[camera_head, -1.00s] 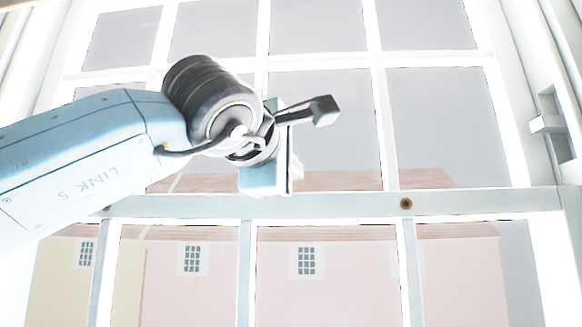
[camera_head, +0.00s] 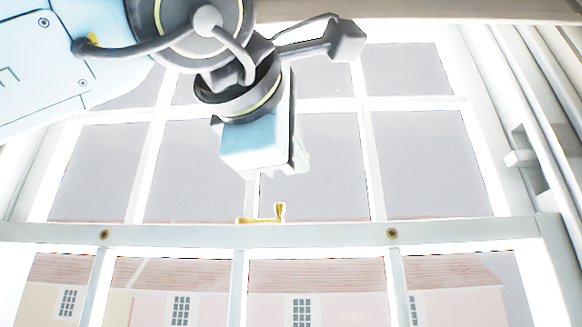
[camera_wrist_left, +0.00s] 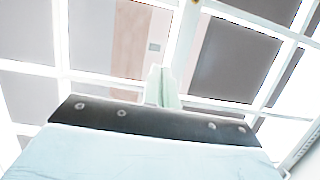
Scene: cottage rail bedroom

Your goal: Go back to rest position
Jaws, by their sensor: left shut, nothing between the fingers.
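My left gripper (camera_head: 297,163) hangs in front of the window's upper panes, at the upper middle of the head view, under my blue and black left arm. It is shut and holds nothing. Its closed fingers also show in the left wrist view (camera_wrist_left: 161,87), pointing toward the window. My right gripper is in neither view.
A large white-framed window (camera_head: 150,235) fills the head view. A small brass catch (camera_head: 265,216) sits on its middle rail, below and apart from my left gripper. A white side frame with a fitting (camera_head: 522,158) stands at the right. Pale buildings (camera_head: 180,285) show outside.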

